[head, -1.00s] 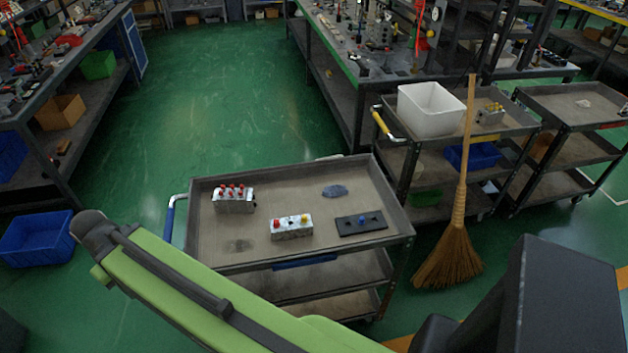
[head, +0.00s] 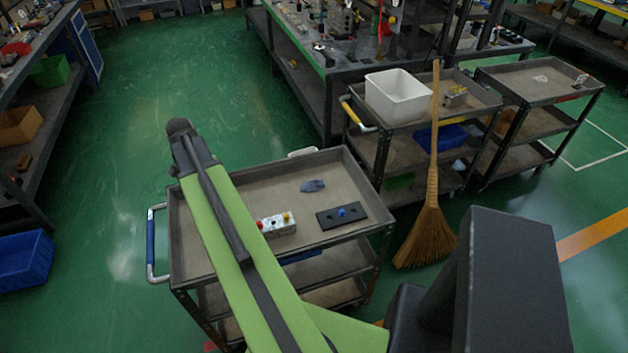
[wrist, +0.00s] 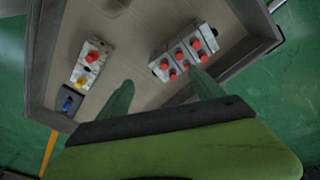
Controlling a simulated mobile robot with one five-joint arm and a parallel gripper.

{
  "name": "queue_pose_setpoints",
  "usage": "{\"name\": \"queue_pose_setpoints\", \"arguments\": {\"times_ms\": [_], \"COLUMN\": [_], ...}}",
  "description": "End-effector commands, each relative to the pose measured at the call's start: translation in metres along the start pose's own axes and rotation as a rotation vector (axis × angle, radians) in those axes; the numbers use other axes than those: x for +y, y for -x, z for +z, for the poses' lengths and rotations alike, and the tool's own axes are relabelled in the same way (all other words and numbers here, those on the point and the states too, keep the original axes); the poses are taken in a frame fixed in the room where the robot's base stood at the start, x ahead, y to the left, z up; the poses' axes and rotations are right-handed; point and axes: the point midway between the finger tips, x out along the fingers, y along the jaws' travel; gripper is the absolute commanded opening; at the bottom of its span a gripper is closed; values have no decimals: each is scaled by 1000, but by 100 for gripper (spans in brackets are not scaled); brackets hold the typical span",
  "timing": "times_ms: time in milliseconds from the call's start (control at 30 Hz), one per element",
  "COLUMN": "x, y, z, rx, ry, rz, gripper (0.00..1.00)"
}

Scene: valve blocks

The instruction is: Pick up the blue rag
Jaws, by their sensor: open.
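The blue rag (head: 312,186) lies flat and crumpled on the top shelf of the grey cart (head: 262,187), towards its far side, in the head view. I cannot make it out in the wrist view. My gripper (wrist: 162,92) shows in the wrist view with its two fingers apart and nothing between them. It is above the cart top, with the block with several red knobs (wrist: 185,50) just beyond the right finger. In the head view my green arm crosses the cart's left part, and the gripper itself cannot be made out. The rag is to the right of the arm.
A white block with red and yellow knobs (head: 276,225) and a black plate with a blue knob (head: 341,215) stand near the rag. The cart has a raised rim. A broom (head: 430,225) and another cart with a white bin (head: 398,97) stand to the right.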

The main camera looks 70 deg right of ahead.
Motion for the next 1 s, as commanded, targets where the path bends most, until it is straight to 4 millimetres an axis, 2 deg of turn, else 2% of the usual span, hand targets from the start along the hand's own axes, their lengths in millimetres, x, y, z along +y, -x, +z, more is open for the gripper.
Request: {"name": "queue_pose_setpoints", "arguments": {"times_ms": [33,100,200,300,433,567,667,1000], "x": [35,84,149,193,216,218,218,226], "y": [0,-6,-12,-17,-20,-23,-34,-105], "z": [-55,-110,-164,-193,-206,-206,-206,-206], "rx": [9,26,48,65,74,75,75,75], "ry": [-183,-412,-670,-833,-917,-922,-921,-920], "rz": [23,52,85,107,117,117,117,117], "gripper": [76,76,76,76,76,76,76,76]}}
